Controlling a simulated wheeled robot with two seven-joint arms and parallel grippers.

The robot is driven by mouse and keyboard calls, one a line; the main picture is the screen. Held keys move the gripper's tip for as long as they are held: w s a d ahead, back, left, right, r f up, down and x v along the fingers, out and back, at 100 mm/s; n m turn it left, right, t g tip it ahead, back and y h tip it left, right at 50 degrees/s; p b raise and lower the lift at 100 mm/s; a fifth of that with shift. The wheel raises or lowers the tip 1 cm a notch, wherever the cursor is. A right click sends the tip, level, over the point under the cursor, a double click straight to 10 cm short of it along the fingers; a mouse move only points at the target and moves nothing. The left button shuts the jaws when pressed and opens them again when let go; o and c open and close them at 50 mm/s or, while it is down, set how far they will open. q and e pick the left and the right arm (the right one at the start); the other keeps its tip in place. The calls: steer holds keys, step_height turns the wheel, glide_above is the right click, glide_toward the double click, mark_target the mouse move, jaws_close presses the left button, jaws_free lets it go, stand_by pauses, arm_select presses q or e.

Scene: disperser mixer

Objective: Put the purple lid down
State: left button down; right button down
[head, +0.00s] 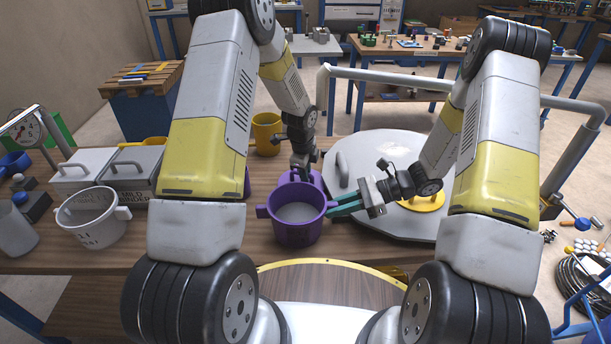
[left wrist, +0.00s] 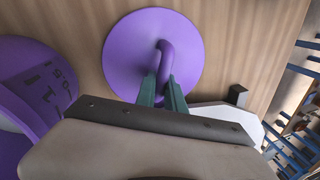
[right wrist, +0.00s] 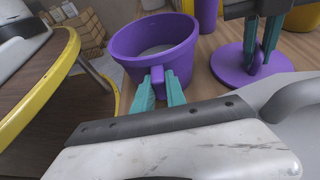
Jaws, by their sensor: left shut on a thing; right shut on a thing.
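The purple lid is a flat round disc (left wrist: 130,50) with a bent handle on top. In the left wrist view my left gripper (left wrist: 163,92) is shut on that handle. The lid also shows in the right wrist view (right wrist: 238,72), level and low over the wooden table beside the pot; I cannot tell whether it touches the table. In the head view the pot mostly hides it. The purple pot (head: 297,230) is upright and has pale contents. My right gripper (right wrist: 158,92) is shut on the pot's side handle (right wrist: 158,75).
A large round grey lid (head: 390,232) with a handle lies right of the pot. A yellow mug (head: 267,135) stands behind. A white pot (head: 92,220) and grey handled boxes (head: 135,168) are at left. The table between the white and purple pots is partly hidden by my left arm.

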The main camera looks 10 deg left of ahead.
arm_select(q)
steer(key=shift+f, duration=0.15)
steer(key=c, duration=1.4)
jaws_free()
steer(key=shift+c, duration=0.2)
steer(key=s+a+r+n+t, duration=0.15)
steer(key=s+r, duration=0.25)
steer(key=r, duration=0.7)
steer(key=s+a+r+n+g, duration=0.1)
steer(key=s+r+n, duration=0.2)
steer(key=r, duration=0.8)
steer(key=s+a+r+n+t, duration=0.1)
steer(key=s+r+n, duration=0.3)
steer(key=s, duration=0.4)
steer(key=s+a+r+n+t+h, duration=0.1)
steer(key=s+r+n, duration=0.3)
steer(key=s+n, duration=0.2)
steer(key=s+a+r+n+t, duration=0.1)
steer(key=s+r+n, duration=0.3)
steer(key=s, duration=0.6)
steer(key=shift+r+n+h, duration=0.35)
steer(key=shift+n+h, duration=0.05)
steer(key=shift+n, duration=0.35)
steer(key=shift+t, duration=0.25)
